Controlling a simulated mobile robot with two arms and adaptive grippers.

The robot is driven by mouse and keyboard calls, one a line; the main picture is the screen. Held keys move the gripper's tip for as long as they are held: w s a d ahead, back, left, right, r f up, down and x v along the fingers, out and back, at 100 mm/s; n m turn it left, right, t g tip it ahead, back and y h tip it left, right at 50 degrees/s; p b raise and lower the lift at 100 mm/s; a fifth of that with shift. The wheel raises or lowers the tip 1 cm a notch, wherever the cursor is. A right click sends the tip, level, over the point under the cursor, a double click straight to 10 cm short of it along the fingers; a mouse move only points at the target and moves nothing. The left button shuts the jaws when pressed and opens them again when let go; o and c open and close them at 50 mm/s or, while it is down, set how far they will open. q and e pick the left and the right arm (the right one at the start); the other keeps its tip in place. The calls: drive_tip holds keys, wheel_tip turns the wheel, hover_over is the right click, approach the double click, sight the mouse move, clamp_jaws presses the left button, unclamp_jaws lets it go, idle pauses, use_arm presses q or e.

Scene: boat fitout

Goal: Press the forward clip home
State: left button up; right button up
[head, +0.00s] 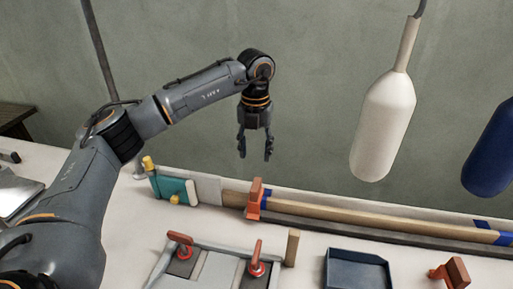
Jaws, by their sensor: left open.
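My left gripper (255,150) hangs pointing down, open and empty, above the far side of the bench. An orange-red clip (255,196) stands upright at the long wooden strip (340,215), below my gripper and apart from it. Another orange-red clip-like piece (455,271) is at the lower right. Two red-handled catches, one on the left (180,240) and one on the right (257,258), are on the pale panel (213,272). I cannot tell which of these is the forward clip, or how far any is seated. My right gripper is out of view.
A teal block (174,189) with yellow knobs stands left of the strip. A dark blue tray (356,271) and a small wooden post (292,247) are in front. A white fender (383,125) and a blue fender (492,150) hang at the right. White bench surface shows between these things.

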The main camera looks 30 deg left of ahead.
sight(256, 184)
use_arm(q)
wheel_tip(256, 184, down, 13)
drive_tip(key=shift+d+f+p, duration=0.1)
drive_tip(key=shift+p, duration=0.45)
drive_tip(key=shift+c, duration=0.4)
clamp_jaws()
drive_tip(key=c, duration=0.7)
unclamp_jaws()
clamp_jaws()
drive_tip(key=shift+s+f+b, duration=0.2)
drive_tip(key=shift+f+b, duration=0.3)
drive_tip(key=shift+f, duration=0.3)
drive_tip(key=shift+o, duration=2.3)
unclamp_jaws()
drive_tip(key=o, duration=0.3)
drive_tip(key=shift+w, duration=0.2)
